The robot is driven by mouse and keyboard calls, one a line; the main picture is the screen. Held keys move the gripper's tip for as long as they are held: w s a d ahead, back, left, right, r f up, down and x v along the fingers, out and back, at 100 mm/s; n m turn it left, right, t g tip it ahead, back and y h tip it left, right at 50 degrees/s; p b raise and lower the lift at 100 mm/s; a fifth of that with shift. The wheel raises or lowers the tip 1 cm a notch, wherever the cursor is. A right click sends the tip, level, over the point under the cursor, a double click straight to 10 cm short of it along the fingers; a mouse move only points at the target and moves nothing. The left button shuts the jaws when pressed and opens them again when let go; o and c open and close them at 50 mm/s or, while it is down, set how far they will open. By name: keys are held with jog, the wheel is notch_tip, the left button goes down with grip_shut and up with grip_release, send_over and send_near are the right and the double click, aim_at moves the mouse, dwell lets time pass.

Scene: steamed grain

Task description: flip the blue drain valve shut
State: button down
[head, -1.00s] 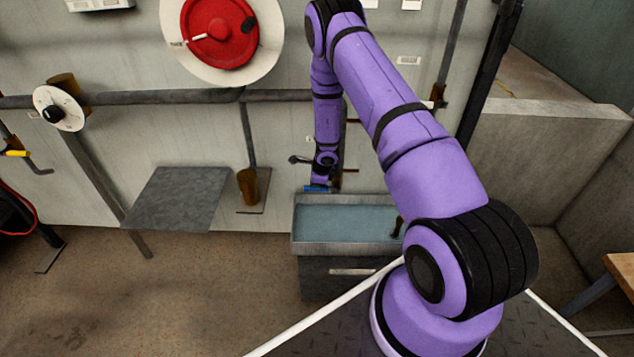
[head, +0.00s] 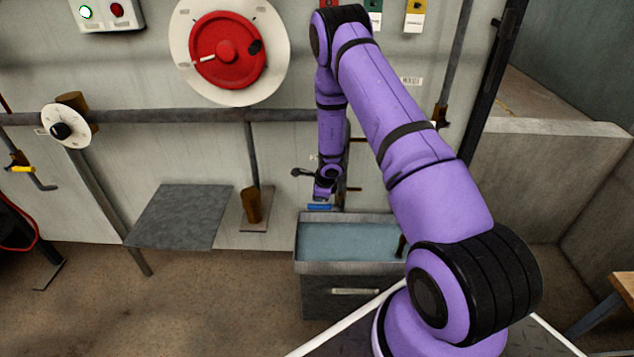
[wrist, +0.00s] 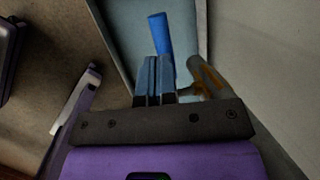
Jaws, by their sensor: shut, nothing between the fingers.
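The blue drain valve handle (head: 319,207) shows just above the back edge of the water tank, below the end of my arm. In the wrist view the blue handle (wrist: 160,34) points away beyond my fingertips, over the tank. My gripper (wrist: 153,66) is shut and empty, with its fingers side by side and their tips close to the near end of the handle. I cannot tell whether they touch it. A grey pipe with a rusty orange part (wrist: 205,80) is just right of the fingers. The valve body is mostly hidden by my gripper.
The open tank (head: 350,268) with bluish water stands against the wall below. A red wheel (head: 227,50) on a white disc is on the wall at upper left. A grey shelf plate (head: 180,217) lies left of the tank. A horizontal pipe (head: 180,116) runs along the wall.

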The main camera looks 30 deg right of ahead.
jog(key=w+a+v, duration=0.1)
jog(key=v, duration=0.9)
jog(key=shift+a+r, duration=0.35)
jog(key=shift+r, duration=0.05)
jog(key=s+a+r+n+t+y, duration=0.1)
jog(key=s+a+r+n, duration=0.25)
jog(key=r, duration=0.75)
jog(key=s+a+r+n+y, duration=0.15)
jog(key=a+r+n, duration=0.35)
jog(key=r, duration=0.5)
jog(key=s+a+r+n+t, duration=0.1)
jog(key=s+a+r+n, duration=0.25)
jog(key=r, duration=0.75)
jog(key=s+a+r+n, duration=0.4)
jog(key=s+r+n, duration=0.3)
jog(key=s+r, duration=0.45)
jog(key=s+d+n+h, duration=0.1)
jog(key=s+n+h, duration=0.2)
jog(key=s, duration=1.3)
jog(key=r+n, duration=0.1)
jog(key=n, duration=0.2)
jog(key=shift+s, duration=0.15)
jog(key=shift+d, duration=0.1)
